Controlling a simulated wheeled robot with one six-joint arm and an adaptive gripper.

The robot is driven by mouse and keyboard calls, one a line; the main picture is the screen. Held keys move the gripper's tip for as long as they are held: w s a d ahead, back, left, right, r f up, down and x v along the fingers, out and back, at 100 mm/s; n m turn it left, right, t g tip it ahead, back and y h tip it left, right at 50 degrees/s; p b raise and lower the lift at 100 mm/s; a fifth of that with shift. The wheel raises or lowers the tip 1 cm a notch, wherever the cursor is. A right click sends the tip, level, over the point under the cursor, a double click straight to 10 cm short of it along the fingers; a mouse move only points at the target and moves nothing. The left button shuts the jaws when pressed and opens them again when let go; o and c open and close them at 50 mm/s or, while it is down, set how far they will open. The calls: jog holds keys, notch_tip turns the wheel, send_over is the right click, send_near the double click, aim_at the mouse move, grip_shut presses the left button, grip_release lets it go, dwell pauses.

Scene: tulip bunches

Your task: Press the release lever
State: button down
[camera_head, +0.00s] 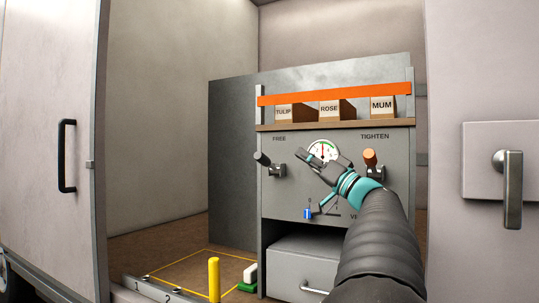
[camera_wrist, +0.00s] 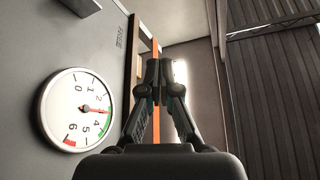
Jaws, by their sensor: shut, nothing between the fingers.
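The grey panel (camera_head: 285,195) has a lever with a dark knob (camera_head: 262,158) under the word FREE; it leans up to the left from its mount (camera_head: 277,170). A second lever with an orange-brown knob (camera_head: 370,157) stands under TIGHTEN. My gripper (camera_head: 300,157) is shut and empty, in front of the panel, right of the FREE lever and apparently apart from it. In the wrist view, its closed fingers (camera_wrist: 166,75) show before the orange bar, with no lever between them. A round gauge (camera_wrist: 77,108) is at left there, its red needle near 3.
An orange bar (camera_head: 350,93) crosses above boxes marked TULIP (camera_head: 283,113), ROSE (camera_head: 330,109) and MUM (camera_head: 381,105). A blue-handled part (camera_head: 307,213) sits low on the panel. A drawer (camera_head: 300,265) and a yellow post (camera_head: 214,278) are below. Open doors flank the opening.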

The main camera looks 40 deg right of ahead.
notch_tip(320, 180, up, 4)
jog(key=p, duration=0.3)
send_over(268, 162)
jog(key=d, duration=0.2)
jog(key=shift+s+a+f, duration=0.25)
jog(key=shift+a+f, duration=0.05)
jog(key=shift+f, duration=0.45)
jog(key=shift+s+a+f, duration=0.2)
jog(key=shift+a+f, duration=0.05)
jog(key=shift+f, duration=0.45)
jog(key=shift+a+f+b, duration=0.1)
jog(key=shift+f+b, duration=0.05)
jog(key=shift+b, duration=0.25)
